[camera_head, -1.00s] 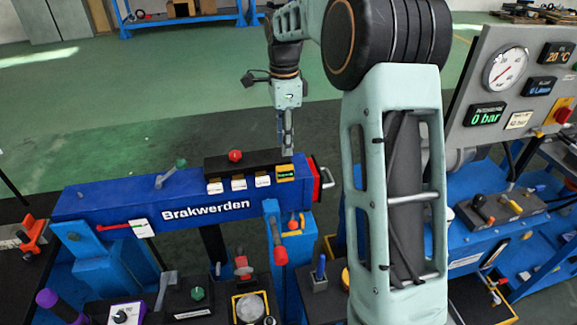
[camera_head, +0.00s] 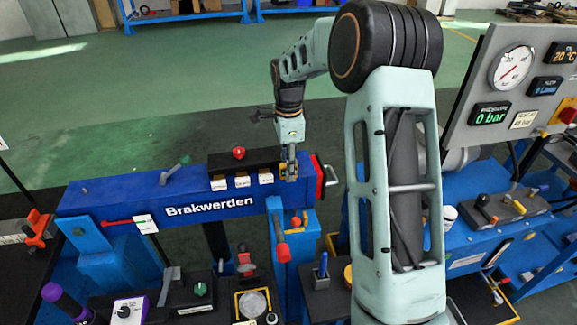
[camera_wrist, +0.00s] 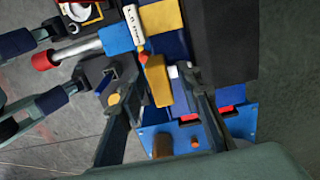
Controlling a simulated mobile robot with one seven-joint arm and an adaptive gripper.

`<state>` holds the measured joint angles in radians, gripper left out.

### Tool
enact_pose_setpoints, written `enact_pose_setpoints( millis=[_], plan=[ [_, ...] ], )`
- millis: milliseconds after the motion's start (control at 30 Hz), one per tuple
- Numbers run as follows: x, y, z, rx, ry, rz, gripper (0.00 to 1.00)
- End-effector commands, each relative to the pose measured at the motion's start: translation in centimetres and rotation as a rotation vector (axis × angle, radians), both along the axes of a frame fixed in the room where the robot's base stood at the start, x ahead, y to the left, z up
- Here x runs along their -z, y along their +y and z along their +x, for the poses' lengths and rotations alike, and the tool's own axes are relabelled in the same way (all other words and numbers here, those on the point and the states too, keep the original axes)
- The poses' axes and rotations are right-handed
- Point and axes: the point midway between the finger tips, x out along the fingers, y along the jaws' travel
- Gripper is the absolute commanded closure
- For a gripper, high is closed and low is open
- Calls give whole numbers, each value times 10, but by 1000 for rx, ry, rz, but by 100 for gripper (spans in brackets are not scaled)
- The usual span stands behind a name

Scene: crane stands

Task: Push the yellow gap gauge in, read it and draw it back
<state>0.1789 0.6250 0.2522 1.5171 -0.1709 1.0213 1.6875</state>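A blue beam lettered Brakwerden (camera_head: 160,208) lies across the middle of the head view. My gripper (camera_head: 289,170) points down at the beam's right end, in front of where the yellow gauge with a small green display sat, and mostly hides it. In the wrist view my gripper (camera_wrist: 152,84) has its two dark fingers spread. A yellow block, seemingly the gap gauge (camera_wrist: 158,80), is between them, with gaps to both fingers. Its display cannot be read from here.
A red plate with a metal handle (camera_head: 331,176) closes the beam's right end, close beside my gripper. A black housing with a red knob (camera_head: 238,153) stands behind several small labels. A gauge panel (camera_head: 510,90) stands at the right.

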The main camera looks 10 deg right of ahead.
Motion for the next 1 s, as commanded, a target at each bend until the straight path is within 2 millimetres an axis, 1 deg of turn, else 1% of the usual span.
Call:
enact_pose_setpoints(
  millis=[33,200,267,600,833,1000],
  plan=[
    [0,0,0,0,0,0,76],
    [0,0,0,0,0,0,94],
    [0,0,0,0,-1,0,100],
    [-1,0,-1,0,-1,-1,100],
    [0,0,-15,0,-2,-3,100],
    [0,-1,-19,0,2,-2,100]
  ],
)
